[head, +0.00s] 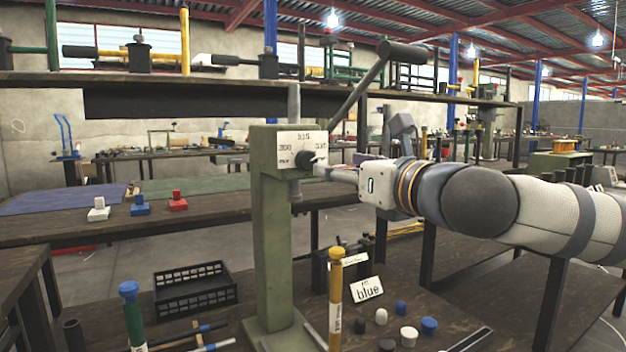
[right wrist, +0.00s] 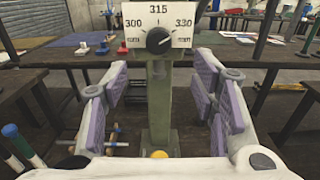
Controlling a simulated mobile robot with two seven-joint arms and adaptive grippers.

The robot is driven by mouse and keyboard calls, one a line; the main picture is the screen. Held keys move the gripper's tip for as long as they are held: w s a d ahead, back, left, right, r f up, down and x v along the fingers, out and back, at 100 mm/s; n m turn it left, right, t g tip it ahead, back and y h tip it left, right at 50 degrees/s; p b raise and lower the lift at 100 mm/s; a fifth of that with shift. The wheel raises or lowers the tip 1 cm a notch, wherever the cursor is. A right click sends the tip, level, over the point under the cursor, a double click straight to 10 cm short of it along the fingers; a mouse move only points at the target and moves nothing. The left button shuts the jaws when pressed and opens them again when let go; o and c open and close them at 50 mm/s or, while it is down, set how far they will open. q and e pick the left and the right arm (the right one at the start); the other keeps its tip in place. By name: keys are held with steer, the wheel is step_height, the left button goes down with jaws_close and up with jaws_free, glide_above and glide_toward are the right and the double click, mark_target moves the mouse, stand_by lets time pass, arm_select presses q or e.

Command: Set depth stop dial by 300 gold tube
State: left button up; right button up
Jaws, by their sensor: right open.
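The depth stop dial (head: 304,160) is a black knob on a white plate marked 300, 315 and 330, on the green rivet press (head: 271,230). In the right wrist view the dial (right wrist: 159,40) has a light pointer mark that appears turned toward 330. The gold tube (head: 336,292) stands upright in front of the press, with a label on its side. My right gripper (head: 322,170) is open and empty, its fingertips close to the dial from the right. In the right wrist view its fingers (right wrist: 158,88) are spread, with the dial ahead between them. My left gripper is out of view.
A black crate (head: 195,290) is left of the press. A blue-topped green tube (head: 133,315) stands at the front left. The press lever (head: 362,85) rises above my right gripper.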

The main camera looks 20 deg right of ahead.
mark_target(310, 163)
steer(key=w, duration=0.6)
steer(key=w+a, duration=0.1)
steer(key=w, duration=0.3)
steer(key=shift+f, duration=0.1)
steer(key=shift+s, duration=0.1)
steer(key=shift+c, duration=0.3)
steer(key=c, duration=1.1)
